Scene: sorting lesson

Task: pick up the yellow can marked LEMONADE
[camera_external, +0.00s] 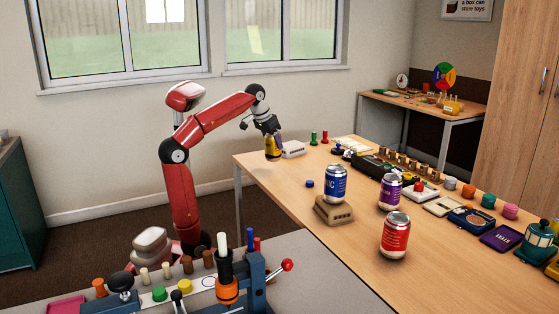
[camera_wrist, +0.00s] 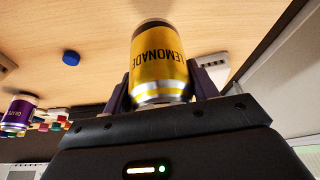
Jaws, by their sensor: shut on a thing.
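The yellow can marked LEMONADE (camera_wrist: 160,60) is between the two fingers of my gripper (camera_wrist: 158,88) in the wrist view, its lettering upside down there. In the external view the yellow can (camera_external: 272,149) hangs below my gripper (camera_external: 271,132), by the table's far left edge. My gripper is shut on it. The can looks tilted a little in the external view. I cannot tell for sure whether its bottom touches the table (camera_external: 262,168).
A blue can (camera_external: 336,184) stands on a tan block (camera_external: 333,211). A purple can (camera_external: 390,193) and a red can (camera_external: 395,236) stand nearby. A blue cap (camera_external: 310,184) and a pale box (camera_external: 293,149) lie close to my gripper. The table's left front is clear.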

